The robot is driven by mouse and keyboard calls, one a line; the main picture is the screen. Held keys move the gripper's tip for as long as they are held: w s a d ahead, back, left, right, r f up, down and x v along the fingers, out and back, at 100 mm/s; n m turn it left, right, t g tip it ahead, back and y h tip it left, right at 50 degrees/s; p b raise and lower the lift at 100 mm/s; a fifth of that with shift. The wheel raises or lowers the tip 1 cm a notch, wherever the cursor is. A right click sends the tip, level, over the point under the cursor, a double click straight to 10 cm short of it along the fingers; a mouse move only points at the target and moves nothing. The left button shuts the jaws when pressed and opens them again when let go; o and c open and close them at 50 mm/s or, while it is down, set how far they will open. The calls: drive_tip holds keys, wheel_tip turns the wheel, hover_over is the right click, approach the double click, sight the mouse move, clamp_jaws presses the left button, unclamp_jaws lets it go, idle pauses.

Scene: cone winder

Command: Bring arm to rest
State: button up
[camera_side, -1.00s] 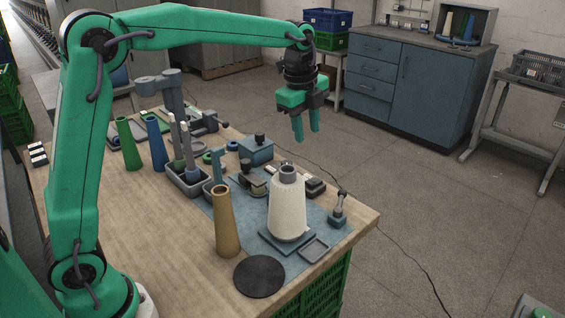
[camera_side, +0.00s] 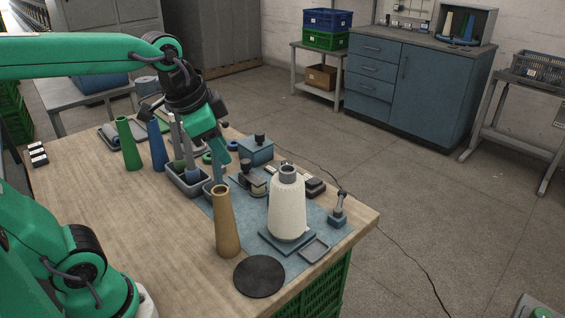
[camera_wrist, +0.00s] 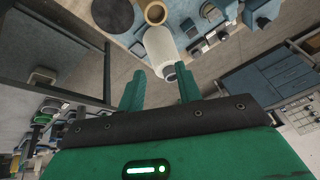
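My gripper (camera_side: 214,140) points down and to the right above the middle of the table, near a grey tray (camera_side: 190,187) with upright posts. In the wrist view my gripper (camera_wrist: 160,69) has its two green fingers apart with nothing held between them. The white wound cone (camera_side: 287,203) stands upright on a blue base, clear of the gripper. In the wrist view the white cone (camera_wrist: 159,45) shows beyond the fingers.
A tan cone (camera_side: 227,222), a green cone (camera_side: 129,145) and a blue cone (camera_side: 157,145) stand on the table. A black disc (camera_side: 259,277) lies near the front edge. A blue-grey box (camera_side: 256,150) stands behind the gripper. The table's left front is clear.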

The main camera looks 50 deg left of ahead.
drive_tip(key=s+f+n+t, duration=0.1)
drive_tip(key=s+f+n, duration=0.3)
drive_tip(key=s, duration=0.3)
drive_tip(key=shift+a+n, duration=0.3)
drive_tip(key=shift+n, duration=0.3)
